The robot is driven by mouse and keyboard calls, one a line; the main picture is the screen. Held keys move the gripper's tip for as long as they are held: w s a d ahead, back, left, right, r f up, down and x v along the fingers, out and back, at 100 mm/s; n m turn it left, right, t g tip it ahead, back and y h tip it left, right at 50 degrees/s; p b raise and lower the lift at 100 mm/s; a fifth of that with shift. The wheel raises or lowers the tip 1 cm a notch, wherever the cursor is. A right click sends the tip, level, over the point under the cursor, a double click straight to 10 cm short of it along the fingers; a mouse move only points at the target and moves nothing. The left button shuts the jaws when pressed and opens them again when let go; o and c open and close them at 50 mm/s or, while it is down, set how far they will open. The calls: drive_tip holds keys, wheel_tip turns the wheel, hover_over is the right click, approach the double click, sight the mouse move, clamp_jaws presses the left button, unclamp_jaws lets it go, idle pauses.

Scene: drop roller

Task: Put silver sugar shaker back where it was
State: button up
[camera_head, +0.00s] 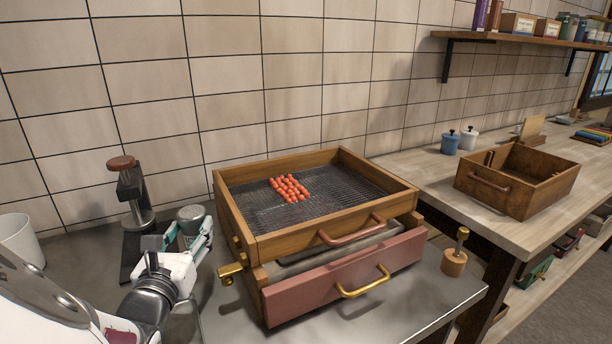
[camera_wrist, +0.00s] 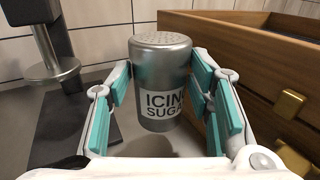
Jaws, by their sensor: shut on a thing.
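The silver sugar shaker (camera_wrist: 160,70) is a metal cylinder with a perforated top and a label reading "ICIN... SUGA...". It is upright between the teal-padded fingers of my gripper (camera_wrist: 163,100), which is shut on it. In the head view the shaker (camera_head: 190,214) shows its grey top at the end of my gripper (camera_head: 188,238), left of the wooden box.
A wooden box with a mesh tray (camera_head: 240,200) of red pieces stands close right of my gripper, above a pink drawer (camera_head: 320,285). A dark press (camera_head: 132,200) stands close left. A white cup (camera_head: 20,238) is at far left. A wooden crate (camera_head: 500,193) sits on the right bench.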

wheel_tip(320, 180, down, 6)
drive_tip(key=b, duration=0.3)
drive_tip(key=shift+r+b, duration=0.1)
drive_tip(key=shift+b, duration=0.2)
drive_tip(key=shift+r, duration=0.1)
drive_tip(key=o, duration=1.2)
drive_tip(key=shift+f, duration=0.2)
drive_tip(key=shift+o, duration=0.2)
